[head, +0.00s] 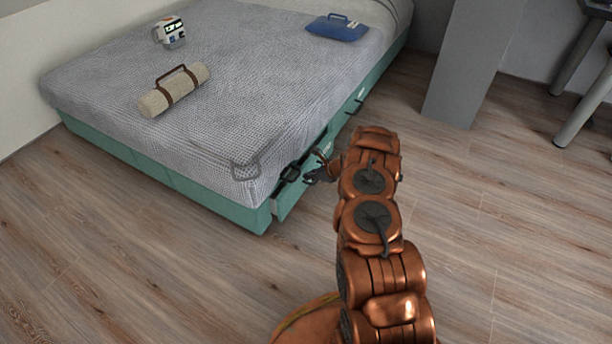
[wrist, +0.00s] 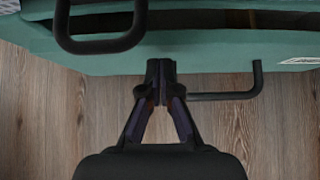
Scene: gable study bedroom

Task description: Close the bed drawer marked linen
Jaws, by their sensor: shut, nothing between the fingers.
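The bed's teal base (head: 165,178) has drawers along its right side. A teal drawer (head: 284,205) at the near corner stands out a little from the base. In the wrist view a teal drawer front (wrist: 200,55) crosses the top, with a dark gap (wrist: 240,18) behind its upper edge. A pale label (wrist: 300,60) is cut off at the right edge; I cannot read which drawer is linen. My gripper (head: 313,176) is shut and empty at the drawer front, its fingertips (wrist: 160,68) beside a dark bar handle (wrist: 228,96). Contact is unclear.
Another dark handle (wrist: 100,45) looms close at upper left in the wrist view. A further handle (head: 355,107) is farther along the bed. A rolled mat (head: 158,103), a small device (head: 170,36) and a blue case (head: 337,29) lie on the bed. The wood floor (head: 500,235) is clear.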

